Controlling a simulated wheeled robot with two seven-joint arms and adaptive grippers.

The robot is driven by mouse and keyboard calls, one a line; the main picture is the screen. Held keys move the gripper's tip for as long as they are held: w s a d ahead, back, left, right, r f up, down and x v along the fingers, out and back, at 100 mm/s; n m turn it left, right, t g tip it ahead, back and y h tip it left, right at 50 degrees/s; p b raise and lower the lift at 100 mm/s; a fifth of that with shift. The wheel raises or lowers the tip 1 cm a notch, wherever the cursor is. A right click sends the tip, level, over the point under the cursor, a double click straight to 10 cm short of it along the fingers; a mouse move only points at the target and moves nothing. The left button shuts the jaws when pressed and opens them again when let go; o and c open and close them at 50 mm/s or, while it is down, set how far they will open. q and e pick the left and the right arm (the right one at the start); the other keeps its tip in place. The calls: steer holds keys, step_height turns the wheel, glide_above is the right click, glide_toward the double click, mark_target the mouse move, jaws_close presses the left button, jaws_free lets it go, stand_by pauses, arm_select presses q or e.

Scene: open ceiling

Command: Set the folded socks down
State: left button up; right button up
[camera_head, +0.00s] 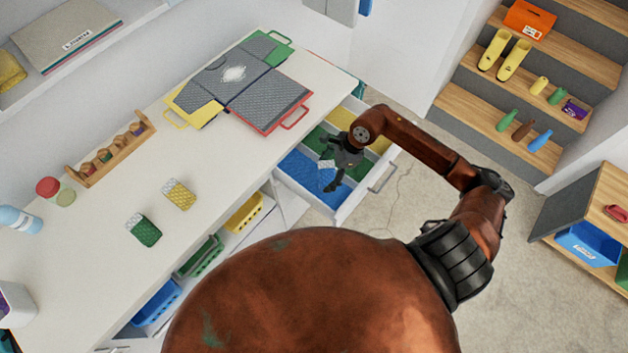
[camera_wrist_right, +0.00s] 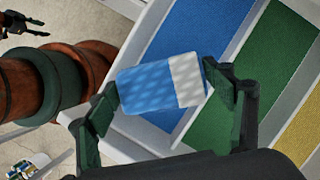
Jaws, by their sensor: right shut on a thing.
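My right gripper (camera_head: 331,174) is over an open drawer (camera_head: 349,207) under the counter. In the right wrist view its fingers are shut on a blue folded sock pair (camera_wrist_right: 150,88) with a white end. The socks lie across the blue compartment (camera_wrist_right: 207,35), near the drawer's outer wall. I cannot tell whether they touch its floor. The green compartment (camera_wrist_right: 262,65) and yellow compartment (camera_wrist_right: 304,132) are alongside. In the head view the gripper mostly hides the socks. My left gripper (camera_wrist_right: 14,23) shows small at the top left of the right wrist view.
A green folded sock pair (camera_head: 143,231) and a yellow one (camera_head: 179,194) lie on the white counter (camera_head: 110,285). Folded grey bins (camera_head: 235,80) lie at its far end. Coloured baskets (camera_head: 243,213) stand below. Wooden stairs (camera_head: 490,110) rise at the right.

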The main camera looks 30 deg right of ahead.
step_height(320, 180, down, 10)
steer(key=shift+r, duration=0.2)
stand_by(0.3)
steer(key=o, duration=1.1)
steer(key=shift+f, duration=0.1)
steer(key=v, duration=1.2)
